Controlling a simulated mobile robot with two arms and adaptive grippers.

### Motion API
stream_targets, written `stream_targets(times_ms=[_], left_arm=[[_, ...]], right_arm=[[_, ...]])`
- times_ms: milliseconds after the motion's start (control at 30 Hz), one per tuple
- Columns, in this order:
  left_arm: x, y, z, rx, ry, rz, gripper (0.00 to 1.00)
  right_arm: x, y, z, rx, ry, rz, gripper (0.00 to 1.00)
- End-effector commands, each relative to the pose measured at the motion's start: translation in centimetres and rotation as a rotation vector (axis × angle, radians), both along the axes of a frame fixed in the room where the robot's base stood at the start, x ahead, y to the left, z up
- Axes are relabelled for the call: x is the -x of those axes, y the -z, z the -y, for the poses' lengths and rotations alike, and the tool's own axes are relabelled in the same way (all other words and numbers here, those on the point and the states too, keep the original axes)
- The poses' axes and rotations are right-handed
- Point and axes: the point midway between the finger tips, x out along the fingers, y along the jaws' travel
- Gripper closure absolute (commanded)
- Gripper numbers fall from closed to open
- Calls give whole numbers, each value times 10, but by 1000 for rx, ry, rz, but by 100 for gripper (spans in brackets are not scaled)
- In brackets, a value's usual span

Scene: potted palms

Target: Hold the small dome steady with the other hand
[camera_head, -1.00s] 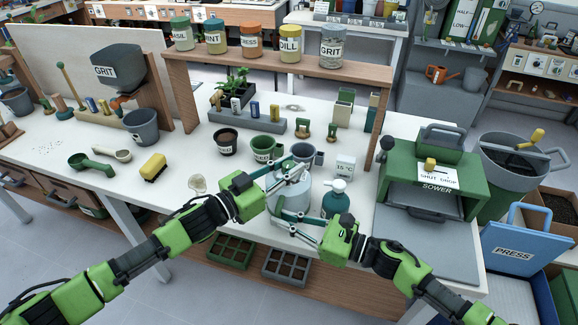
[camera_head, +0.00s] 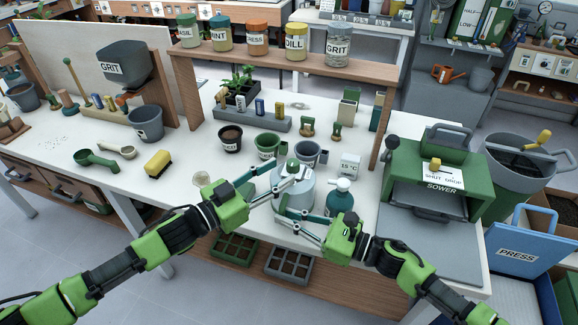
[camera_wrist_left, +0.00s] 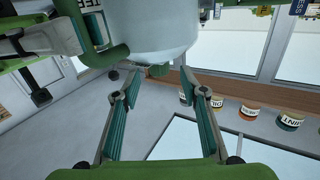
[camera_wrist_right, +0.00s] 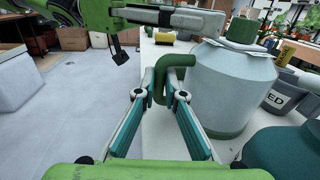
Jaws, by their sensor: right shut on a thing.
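The small dome (camera_head: 300,198) is a pale, cloudy cover with a green knob (camera_head: 293,164) on top and a green side handle. It stands upright near the bench's front edge. My right gripper (camera_head: 281,213) is shut on the handle (camera_wrist_right: 160,72), as the right wrist view shows, at the dome's lower left. My left gripper (camera_head: 284,176) is open and empty, its fingers reaching from the left beside the dome's upper part. In the left wrist view the dome (camera_wrist_left: 155,30) lies just beyond the spread fingertips (camera_wrist_left: 160,72). Whether they touch it I cannot tell.
A teal pump bottle (camera_head: 340,203) stands close to the dome's right. A grey pot (camera_head: 307,152) and a green pot (camera_head: 267,145) stand behind it. The green sower (camera_head: 435,183) is further right. The bench left of the dome is mostly clear around a yellow brush (camera_head: 158,163).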

Motion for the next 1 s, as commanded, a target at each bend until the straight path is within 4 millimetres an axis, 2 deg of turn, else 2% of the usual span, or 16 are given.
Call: stream_targets(times_ms=[100, 333, 800, 833, 900, 1000], left_arm=[[18, 2, -21, -3, 0, -3, 61], [39, 1, -45, -2, 0, -1, 61], [43, 0, -50, 0, 0, 1, 61], [43, 0, -50, 0, 0, 1, 61], [43, 0, -49, 0, 0, 1, 61], [43, 0, -49, 0, 0, 0, 61]], right_arm=[[0, 0, 0, 0, 0, 0, 100], [0, 0, 0, 0, -1, 0, 100], [0, 0, 0, 0, 0, 0, 100], [0, 0, 0, 0, 0, 0, 88], [0, 0, 0, 0, 0, 0, 70], [0, 0, 0, 0, 0, 0, 70]])
